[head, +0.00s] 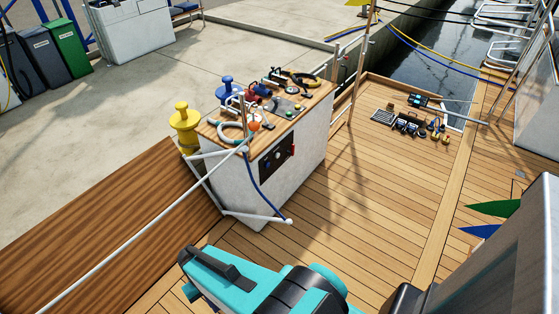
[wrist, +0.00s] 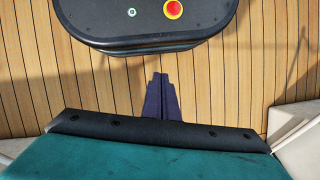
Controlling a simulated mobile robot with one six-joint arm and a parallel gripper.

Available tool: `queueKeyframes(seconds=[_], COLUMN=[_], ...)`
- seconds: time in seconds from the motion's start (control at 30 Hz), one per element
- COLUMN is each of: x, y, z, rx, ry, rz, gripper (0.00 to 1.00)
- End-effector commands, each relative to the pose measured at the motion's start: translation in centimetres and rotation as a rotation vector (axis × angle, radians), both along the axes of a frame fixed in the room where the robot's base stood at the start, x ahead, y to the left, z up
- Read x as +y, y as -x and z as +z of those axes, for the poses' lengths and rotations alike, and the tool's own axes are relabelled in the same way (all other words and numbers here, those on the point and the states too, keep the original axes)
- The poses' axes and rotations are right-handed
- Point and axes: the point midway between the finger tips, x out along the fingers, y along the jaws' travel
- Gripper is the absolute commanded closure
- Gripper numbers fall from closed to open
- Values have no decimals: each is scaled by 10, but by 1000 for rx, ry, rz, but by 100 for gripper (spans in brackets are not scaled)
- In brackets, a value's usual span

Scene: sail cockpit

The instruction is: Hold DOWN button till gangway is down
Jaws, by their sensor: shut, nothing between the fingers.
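A white console (head: 290,185) with a wooden top stands on the deck in the head view. A black panel (head: 277,158) is on its side, with small round controls and a red part at its right edge. Labels are too small to read, so I cannot tell which is DOWN. A brown planked ramp with white rails (head: 110,232), apparently the gangway, slopes at the left. My gripper (wrist: 158,78) is shut and empty over the planked deck in the wrist view. In the head view my teal arm shows at the bottom and the fingertips are hidden.
A white rail and blue rope (head: 262,190) run close by the console panel. Tools and a horseshoe-shaped item (head: 232,131) crowd its top. A yellow bollard (head: 184,122) stands behind. Loose gear (head: 410,122) lies at the far deck edge. The middle deck (head: 360,200) is clear.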

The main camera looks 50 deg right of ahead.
Motion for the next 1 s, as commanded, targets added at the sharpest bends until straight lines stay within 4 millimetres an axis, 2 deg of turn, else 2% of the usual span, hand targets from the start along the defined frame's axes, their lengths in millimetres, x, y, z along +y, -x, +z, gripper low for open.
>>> queueKeyframes(seconds=[0.03,0.1,0.27,0.5,0.67,0.8,1.0], x=[-10,-22,-56,-122,-174,-224,-301], y=[-16,-36,-77,-132,-160,-179,-194], z=[-14,-20,-29,-34,-33,-29,-17], rx=[-30,-71,-162,-299,-392,-473,-594], ry=[-3,-8,-17,-24,-27,-26,-24], rz=[-55,-126,-287,-527,-685,-821,-1012], gripper=[100,100,100,100,100,100,100])
